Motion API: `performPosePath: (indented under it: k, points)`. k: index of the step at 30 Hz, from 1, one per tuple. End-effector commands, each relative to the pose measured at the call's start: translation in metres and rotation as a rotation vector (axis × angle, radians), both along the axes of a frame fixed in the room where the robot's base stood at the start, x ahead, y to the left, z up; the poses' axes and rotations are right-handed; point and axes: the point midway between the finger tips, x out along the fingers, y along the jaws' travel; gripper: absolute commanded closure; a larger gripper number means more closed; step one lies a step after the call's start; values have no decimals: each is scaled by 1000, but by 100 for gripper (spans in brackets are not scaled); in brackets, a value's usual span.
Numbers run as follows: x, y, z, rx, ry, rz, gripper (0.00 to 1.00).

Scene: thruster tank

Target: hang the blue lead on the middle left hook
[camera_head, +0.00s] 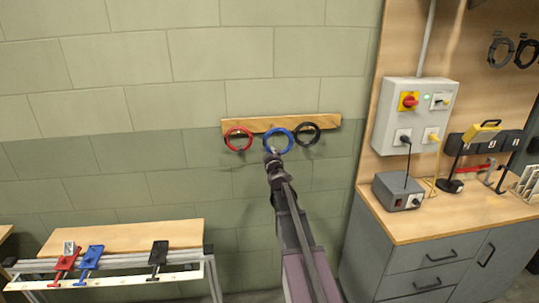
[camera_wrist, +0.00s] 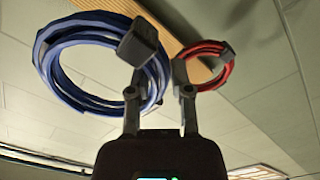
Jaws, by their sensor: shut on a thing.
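The blue lead (camera_head: 266,140) is a coiled ring in front of the wooden rail (camera_head: 330,121) on the wall, between a red coil and a black coil. My gripper (camera_head: 271,155) reaches up from below to the lower edge of the blue coil. In the wrist view, my gripper's fingers (camera_wrist: 160,70) are shut on the side of the blue lead (camera_wrist: 72,88), and its coil spreads to the left. The middle hooks are hidden behind the coils and my gripper. I cannot tell whether the blue coil rests on a hook.
The red coil (camera_head: 226,138) hangs close on the left and the black coil (camera_head: 319,134) close on the right. A workbench (camera_head: 440,212) stands at right. A low rack (camera_head: 130,236) with clamps stands at left.

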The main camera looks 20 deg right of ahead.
Motion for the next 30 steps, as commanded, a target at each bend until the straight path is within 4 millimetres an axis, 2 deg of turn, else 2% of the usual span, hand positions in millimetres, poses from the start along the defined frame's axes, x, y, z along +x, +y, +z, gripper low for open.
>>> performPosePath:
  k: [14, 30]
  points:
    - [5, 0, -1, 1, 0, 2, 100]
    - [26, -5, -3, -1, 1, 2, 100]
